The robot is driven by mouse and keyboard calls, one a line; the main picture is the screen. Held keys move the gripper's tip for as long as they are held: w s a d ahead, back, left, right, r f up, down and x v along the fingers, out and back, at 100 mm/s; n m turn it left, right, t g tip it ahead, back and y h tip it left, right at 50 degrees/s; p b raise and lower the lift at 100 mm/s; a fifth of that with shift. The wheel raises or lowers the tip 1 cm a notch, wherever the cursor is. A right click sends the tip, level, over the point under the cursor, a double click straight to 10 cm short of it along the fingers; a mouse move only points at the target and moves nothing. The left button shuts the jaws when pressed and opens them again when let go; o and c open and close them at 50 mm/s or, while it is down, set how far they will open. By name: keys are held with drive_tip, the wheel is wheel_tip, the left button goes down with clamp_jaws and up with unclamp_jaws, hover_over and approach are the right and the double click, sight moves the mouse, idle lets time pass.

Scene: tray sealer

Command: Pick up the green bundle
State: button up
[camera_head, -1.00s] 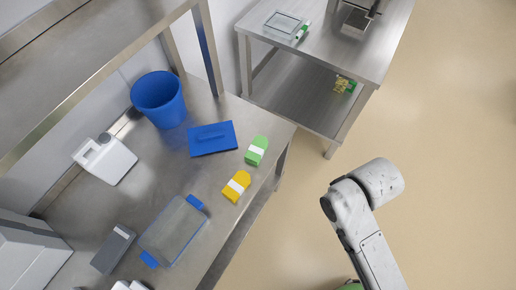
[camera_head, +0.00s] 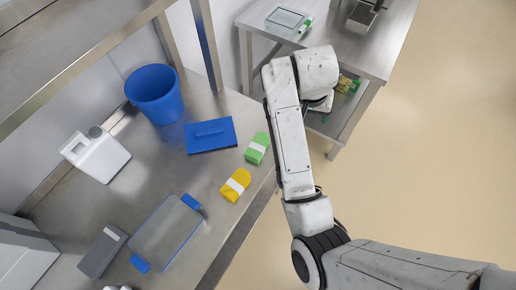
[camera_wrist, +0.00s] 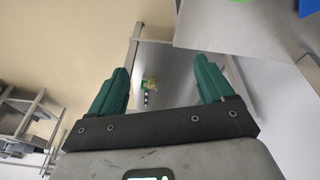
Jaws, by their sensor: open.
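A green bundle with a white band (camera_head: 257,148) lies on the near steel table, by its right edge, in the head view.
A yellow banded bundle (camera_head: 236,184), blue lid (camera_head: 211,135), blue bucket (camera_head: 155,94), white jug (camera_head: 98,157) and clear tub with blue clips (camera_head: 168,232) stand on the near table. The cluster (camera_head: 346,83) lies on the far table's lower shelf. Floor is free at right.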

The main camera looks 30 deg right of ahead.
sight(258, 145)
drive_tip(key=w+a+f+m+g+y+b, duration=0.2)
drive_tip(key=w+a+y, duration=0.15)
drive_tip(key=a, duration=0.95)
drive_tip(key=shift+h, duration=0.45)
drive_tip(key=f, duration=1)
drive_tip(key=shift+w+f, duration=0.15)
drive_tip(key=shift+w, duration=0.15)
drive_tip(key=shift+d, duration=0.1)
drive_tip(key=c, duration=1.2)
drive_tip(key=shift+o, duration=0.2)
